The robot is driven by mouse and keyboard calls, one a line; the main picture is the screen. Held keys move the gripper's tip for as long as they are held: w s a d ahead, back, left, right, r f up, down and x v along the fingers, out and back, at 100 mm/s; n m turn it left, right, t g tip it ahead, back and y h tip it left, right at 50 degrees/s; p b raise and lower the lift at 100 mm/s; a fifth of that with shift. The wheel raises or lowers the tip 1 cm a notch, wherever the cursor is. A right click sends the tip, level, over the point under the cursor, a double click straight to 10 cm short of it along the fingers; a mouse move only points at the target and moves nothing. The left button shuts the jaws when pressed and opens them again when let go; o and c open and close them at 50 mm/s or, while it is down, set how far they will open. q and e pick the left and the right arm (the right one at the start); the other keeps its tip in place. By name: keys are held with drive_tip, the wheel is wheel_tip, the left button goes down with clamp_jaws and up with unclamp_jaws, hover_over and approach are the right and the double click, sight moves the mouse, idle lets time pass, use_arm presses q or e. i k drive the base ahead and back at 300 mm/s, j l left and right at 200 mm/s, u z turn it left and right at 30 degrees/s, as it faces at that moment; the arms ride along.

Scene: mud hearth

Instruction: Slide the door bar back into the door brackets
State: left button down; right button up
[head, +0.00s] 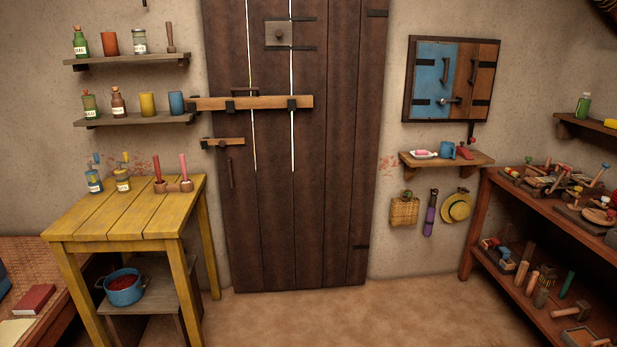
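The door bar (262,102) is a light wooden beam lying level across the upper middle of the dark plank door (330,180). Two black door brackets show on it, one at the left (230,106) and one farther right (292,104). The bar's right end reaches a little past the right bracket. Its left end runs past the door's left edge, over the wall beside the shelf, where a dark piece (193,104) shows at its tip. Neither of my grippers is in view.
A smaller wooden latch (222,142) sits below the bar. Shelves (135,119) hold bottles and cups. A tool rack (540,240) stands right. The floor (330,315) before the door is clear.

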sight(257, 102)
drive_tip(key=i, duration=1.45)
drive_tip(key=i+l+u, duration=0.1)
drive_tip(key=i+u, duration=0.3)
drive_tip(key=i+l+u, duration=0.35)
drive_tip(key=i, duration=0.25)
drive_tip(key=i+l+u, duration=0.8)
